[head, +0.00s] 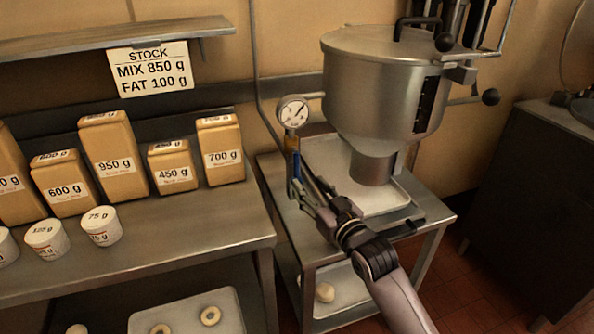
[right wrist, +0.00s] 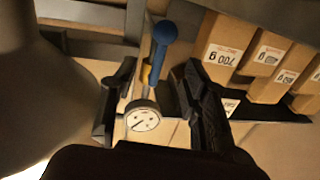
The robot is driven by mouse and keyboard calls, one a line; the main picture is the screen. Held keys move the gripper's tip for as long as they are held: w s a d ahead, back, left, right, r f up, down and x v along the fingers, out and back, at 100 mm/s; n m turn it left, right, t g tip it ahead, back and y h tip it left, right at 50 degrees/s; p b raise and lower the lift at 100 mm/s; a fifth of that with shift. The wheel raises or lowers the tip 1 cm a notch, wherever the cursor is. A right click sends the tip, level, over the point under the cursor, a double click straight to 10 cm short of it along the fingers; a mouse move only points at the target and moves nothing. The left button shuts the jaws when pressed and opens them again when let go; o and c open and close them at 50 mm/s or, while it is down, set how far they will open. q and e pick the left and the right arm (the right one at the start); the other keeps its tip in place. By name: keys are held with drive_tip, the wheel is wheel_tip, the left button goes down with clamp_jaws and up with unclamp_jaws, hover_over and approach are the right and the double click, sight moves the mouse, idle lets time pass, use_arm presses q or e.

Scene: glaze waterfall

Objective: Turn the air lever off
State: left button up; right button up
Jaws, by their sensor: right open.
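The air lever (head: 293,188) has a blue handle and hangs down below a pressure gauge (head: 293,112) on a thin pipe beside the hopper. In the right wrist view the blue lever (right wrist: 164,42) shows between and beyond my finger tips, with a yellow part at its base and the gauge (right wrist: 142,117) below it. My right gripper (head: 304,190) is open at the lever, one finger on each side. I cannot tell whether a finger touches it. My left gripper is out of view.
A steel hopper (head: 375,85) stands right of the gauge over a tray (head: 345,180) on a small steel table. On the left bench (head: 170,230) stand several labelled brown bags (head: 112,150) and white tubs (head: 101,226). A shelf (head: 110,40) runs above.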

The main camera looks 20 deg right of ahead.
sight(298, 174)
drive_tip(key=w, duration=0.3)
drive_tip(key=w+a, duration=0.1)
drive_tip(key=w, duration=0.3)
drive_tip(key=shift+w+a, duration=0.2)
drive_tip(key=shift+w, duration=0.05)
drive_tip(key=shift+c, duration=0.2)
clamp_jaws()
idle(0.5)
